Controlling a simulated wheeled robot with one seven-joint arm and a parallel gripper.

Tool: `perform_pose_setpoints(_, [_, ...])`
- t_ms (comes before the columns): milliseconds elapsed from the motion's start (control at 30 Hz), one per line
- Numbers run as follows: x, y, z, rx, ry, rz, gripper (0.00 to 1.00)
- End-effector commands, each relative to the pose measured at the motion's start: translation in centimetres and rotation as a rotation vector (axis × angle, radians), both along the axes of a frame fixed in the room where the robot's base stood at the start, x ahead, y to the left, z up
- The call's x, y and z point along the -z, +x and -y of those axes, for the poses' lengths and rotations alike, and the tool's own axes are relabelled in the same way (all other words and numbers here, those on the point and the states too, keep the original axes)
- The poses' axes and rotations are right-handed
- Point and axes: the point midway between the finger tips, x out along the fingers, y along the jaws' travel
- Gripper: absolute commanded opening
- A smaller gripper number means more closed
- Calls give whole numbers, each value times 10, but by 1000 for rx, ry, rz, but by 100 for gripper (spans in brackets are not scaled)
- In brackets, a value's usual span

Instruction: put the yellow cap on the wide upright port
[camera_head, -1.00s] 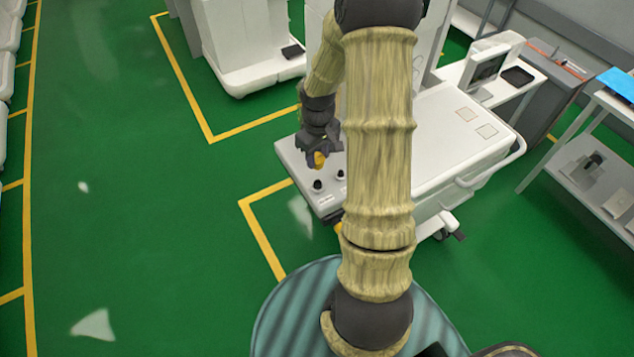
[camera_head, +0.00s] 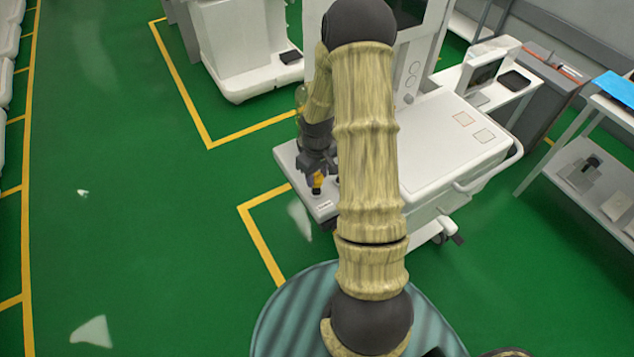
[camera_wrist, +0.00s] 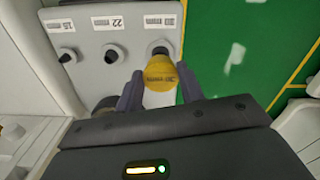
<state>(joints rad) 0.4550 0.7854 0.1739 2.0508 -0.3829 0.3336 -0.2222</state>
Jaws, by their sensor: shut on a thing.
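My gripper (camera_wrist: 160,90) is shut on the yellow cap (camera_wrist: 160,71), whose side reads 30 mm. In the head view, the cap (camera_head: 318,180) hangs below my gripper at the cart's front left. The wide port (camera_wrist: 160,47), dark and upright beside the 30 label, is partly hidden behind the cap in the wrist view. In the head view a dark port (camera_head: 316,191) shows just under the cap. I cannot tell whether cap and port touch. Two narrower dark ports, the one labelled 22 (camera_wrist: 113,54) and the one labelled 15 (camera_wrist: 67,55), stand uncovered to the left.
The ports stand on the light panel of the white cart (camera_head: 425,150). Another white cart (camera_head: 240,45) stands behind to the left. A grey shelf (camera_head: 590,185) is at the right. Green floor lies open on the left.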

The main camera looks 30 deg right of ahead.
Motion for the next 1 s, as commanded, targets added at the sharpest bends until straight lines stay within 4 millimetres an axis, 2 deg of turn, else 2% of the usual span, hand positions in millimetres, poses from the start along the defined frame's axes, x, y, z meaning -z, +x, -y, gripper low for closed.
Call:
perform_pose_setpoints(333, [39, -1, 0, -1, 0, -2, 17])
perform_pose_setpoints(733, [45, 0, 0, 0, 0, -1, 17])
perform_pose_setpoints(767, [44, 0, 0, 0, 0, -1, 40])
perform_pose_setpoints(867, [44, 0, 0, 0, 0, -1, 60])
perform_pose_setpoints(1000, [43, 0, 0, 0, 0, -1, 60])
